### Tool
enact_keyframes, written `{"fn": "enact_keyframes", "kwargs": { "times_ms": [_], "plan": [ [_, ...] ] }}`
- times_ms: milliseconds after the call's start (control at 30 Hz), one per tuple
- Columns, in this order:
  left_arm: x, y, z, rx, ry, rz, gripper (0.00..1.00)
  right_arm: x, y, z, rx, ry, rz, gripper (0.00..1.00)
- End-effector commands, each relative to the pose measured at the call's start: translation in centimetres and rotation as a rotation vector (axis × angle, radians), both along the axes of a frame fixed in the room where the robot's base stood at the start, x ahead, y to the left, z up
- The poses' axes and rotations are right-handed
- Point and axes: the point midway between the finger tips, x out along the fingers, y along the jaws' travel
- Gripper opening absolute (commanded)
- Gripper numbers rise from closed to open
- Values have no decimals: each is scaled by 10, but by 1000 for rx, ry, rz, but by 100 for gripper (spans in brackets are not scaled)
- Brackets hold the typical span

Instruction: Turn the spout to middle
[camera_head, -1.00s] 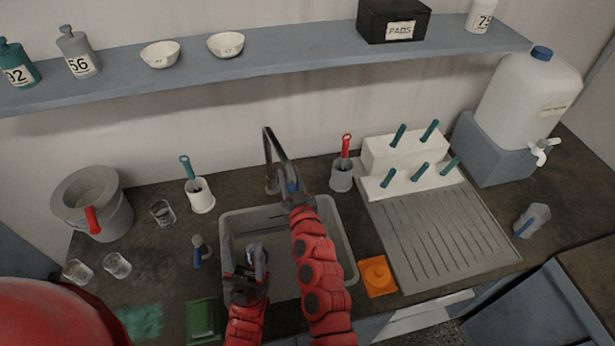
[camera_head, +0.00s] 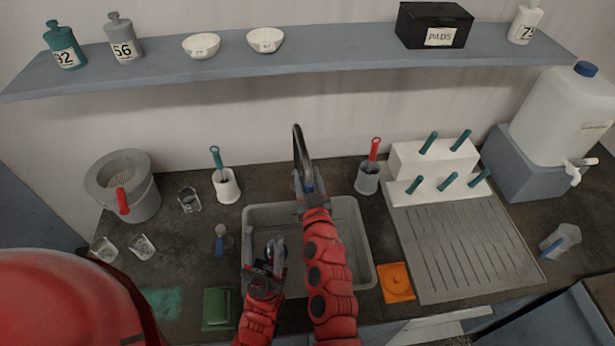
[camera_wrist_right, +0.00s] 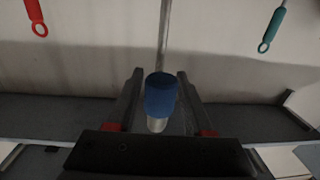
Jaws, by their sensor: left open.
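The grey metal spout (camera_head: 299,143) rises behind the sink (camera_head: 368,245) and arches forward over its back part, about midway across. My right gripper (camera_head: 309,187) is at the spout's downturned end. In the right wrist view the spout's blue tip (camera_wrist_right: 160,95) stands between the two fingers of that gripper (camera_wrist_right: 160,100). A gap shows between the tip and the right finger; contact with the left finger is unclear. My left gripper (camera_head: 266,250) is open and empty over the left part of the sink, apart from the spout. My right forearm hides part of the sink.
A white holder with a teal brush (camera_head: 227,187) stands left of the spout, and a grey holder with a red brush (camera_head: 368,180) stands right. A ribbed drainboard (camera_head: 465,245) lies right of the sink. A shelf (camera_head: 340,62) runs above. Glasses and a bucket (camera_head: 130,190) are at left.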

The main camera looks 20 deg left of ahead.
Motion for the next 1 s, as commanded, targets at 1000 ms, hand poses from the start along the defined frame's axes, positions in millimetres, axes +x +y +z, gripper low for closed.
{"fn": "enact_keyframes", "kwargs": {
  "times_ms": [1000],
  "plan": [
    [0, 0, -36, 0, 0, 0, 50, -87, -41, -4, 0, 1, 1, 66]
  ]
}}
